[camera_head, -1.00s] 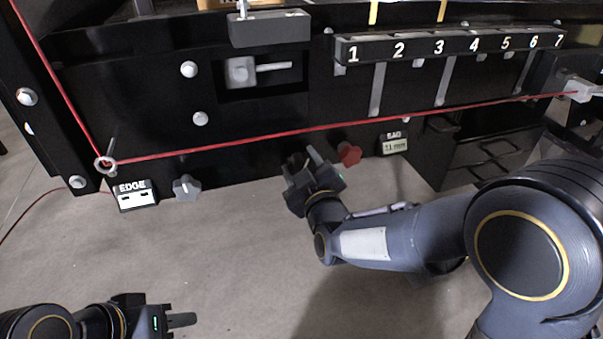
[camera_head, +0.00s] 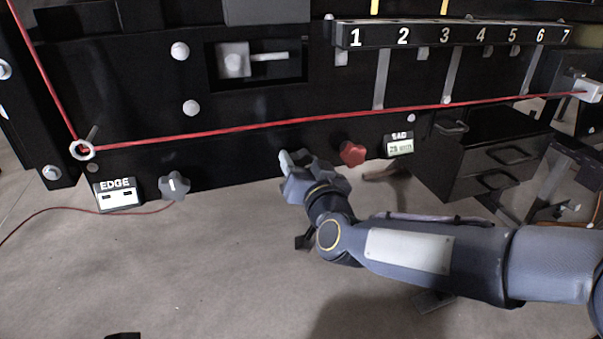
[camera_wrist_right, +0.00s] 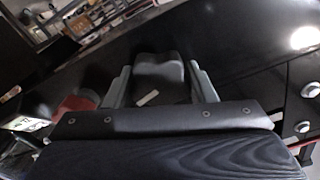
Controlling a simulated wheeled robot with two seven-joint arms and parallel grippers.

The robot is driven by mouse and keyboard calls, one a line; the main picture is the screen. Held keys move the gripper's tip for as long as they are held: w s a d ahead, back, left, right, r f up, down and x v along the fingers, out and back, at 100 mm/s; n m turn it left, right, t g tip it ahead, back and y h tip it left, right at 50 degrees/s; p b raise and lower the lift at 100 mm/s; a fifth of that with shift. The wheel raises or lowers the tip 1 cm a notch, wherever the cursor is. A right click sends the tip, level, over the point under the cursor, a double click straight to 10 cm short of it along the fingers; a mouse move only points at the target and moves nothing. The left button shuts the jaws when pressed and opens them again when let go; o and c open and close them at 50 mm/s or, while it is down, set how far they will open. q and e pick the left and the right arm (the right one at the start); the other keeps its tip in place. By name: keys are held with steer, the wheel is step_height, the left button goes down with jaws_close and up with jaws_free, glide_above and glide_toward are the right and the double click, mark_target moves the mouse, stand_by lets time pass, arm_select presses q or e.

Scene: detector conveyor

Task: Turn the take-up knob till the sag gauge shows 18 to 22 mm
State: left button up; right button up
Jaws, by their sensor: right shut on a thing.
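My right gripper (camera_head: 300,165) is at the lower edge of the black frame, shut on a dark knob with a white mark (camera_wrist_right: 158,75), seemingly the take-up knob. In the right wrist view the knob sits between the two fingers; in the head view the gripper hides it. The sag gauge (camera_head: 399,146), labelled SAG, is to the right; its digits are too small to read surely. A taut red cord (camera_head: 300,122) runs across the frame above. Only a dark bit of what seems my left gripper (camera_head: 122,336) shows at the bottom edge.
A red knob (camera_head: 352,153) is just right of my right gripper. A grey knob (camera_head: 174,186) and the EDGE display (camera_head: 117,195) are at the left. A numbered rail (camera_head: 450,36) is above; a drawer cabinet (camera_head: 480,165) stands right. The floor in front is open.

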steer(key=m+b, duration=0.2)
steer(key=m, duration=0.1)
steer(key=m+b, duration=0.2)
steer(key=m, duration=0.1)
steer(key=shift+f+m, duration=0.2)
steer(key=shift+m, duration=0.1)
steer(key=m+b, duration=0.2)
steer(key=m, duration=0.1)
steer(key=shift+m, duration=0.3)
steer(key=m+b, duration=0.2)
steer(key=m, duration=0.1)
steer(key=shift+f+m, duration=0.1)
steer(key=shift+m, duration=0.2)
steer(key=m+b, duration=0.2)
steer(key=m, duration=0.1)
steer(key=shift+m, duration=0.3)
steer(key=m+b, duration=0.2)
steer(key=m, duration=0.1)
steer(key=shift+m, duration=0.3)
steer(key=m+b, duration=0.2)
steer(key=m, duration=0.2)
steer(key=shift+m+b, duration=0.55)
steer(key=shift+m, duration=0.85)
